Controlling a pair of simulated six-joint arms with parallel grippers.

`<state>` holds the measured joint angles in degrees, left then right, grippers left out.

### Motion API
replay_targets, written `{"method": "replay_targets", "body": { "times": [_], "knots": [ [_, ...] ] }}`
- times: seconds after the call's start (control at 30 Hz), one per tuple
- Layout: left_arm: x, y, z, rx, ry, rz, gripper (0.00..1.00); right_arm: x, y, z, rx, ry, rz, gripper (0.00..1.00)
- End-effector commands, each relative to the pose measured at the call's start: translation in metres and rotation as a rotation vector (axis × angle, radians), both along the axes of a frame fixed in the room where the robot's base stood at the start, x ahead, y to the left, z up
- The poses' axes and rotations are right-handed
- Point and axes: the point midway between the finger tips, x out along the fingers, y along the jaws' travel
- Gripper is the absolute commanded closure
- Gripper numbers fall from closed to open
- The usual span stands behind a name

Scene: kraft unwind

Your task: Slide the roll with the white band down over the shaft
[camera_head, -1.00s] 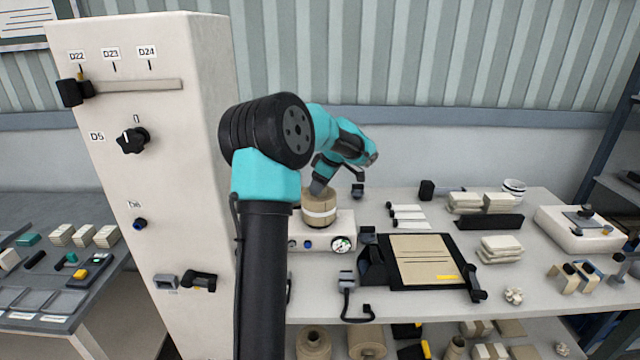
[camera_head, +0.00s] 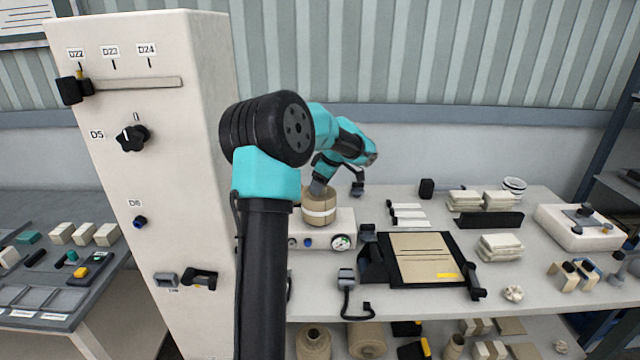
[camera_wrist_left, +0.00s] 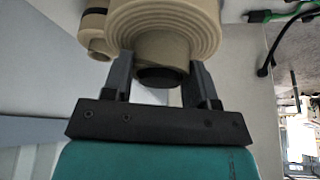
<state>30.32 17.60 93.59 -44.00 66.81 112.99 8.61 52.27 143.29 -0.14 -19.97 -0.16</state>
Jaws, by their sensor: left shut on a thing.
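The roll with the white band (camera_head: 320,208) is a tan, upright roll above the back of a low white unit with a gauge. My left gripper (camera_head: 319,187) is at its top, coming from above. In the left wrist view, my left gripper (camera_wrist_left: 160,80) is shut on the narrow tan core of a roll (camera_wrist_left: 165,18) with ringed layers, with a dark round end between the fingers. The white band does not show there. The shaft is hidden, and I cannot tell how far the roll sits over it. My right gripper is not in view.
The white unit has a round gauge (camera_head: 341,242). A tall white cabinet (camera_head: 190,120) stands to the left. A black-framed board (camera_head: 422,262) lies right of the unit. More tan rolls (camera_head: 313,343) stand on the lower shelf. Another dark-banded roll (camera_wrist_left: 95,28) shows in the wrist view.

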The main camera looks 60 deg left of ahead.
Motion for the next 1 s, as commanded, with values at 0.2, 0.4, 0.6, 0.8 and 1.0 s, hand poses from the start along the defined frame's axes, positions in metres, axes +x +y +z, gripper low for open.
{"method": "replay_targets", "body": {
  "times": [0.2,0.4,0.6,0.8,1.0],
  "knots": [
    [0.000,0.000,0.000,0.001,-0.001,0.000,0.71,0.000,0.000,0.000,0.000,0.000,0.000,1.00],
    [0.000,0.000,0.000,0.001,-0.001,0.000,0.28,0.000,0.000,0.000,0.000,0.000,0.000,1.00],
    [0.000,0.000,0.000,0.000,0.000,0.000,0.17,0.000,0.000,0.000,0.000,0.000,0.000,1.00],
    [0.000,-0.001,0.000,-0.001,0.001,0.000,0.17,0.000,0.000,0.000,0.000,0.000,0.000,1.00],
    [0.004,-0.005,0.015,0.001,-0.002,0.000,0.17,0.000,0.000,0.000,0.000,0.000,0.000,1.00]
  ]
}}
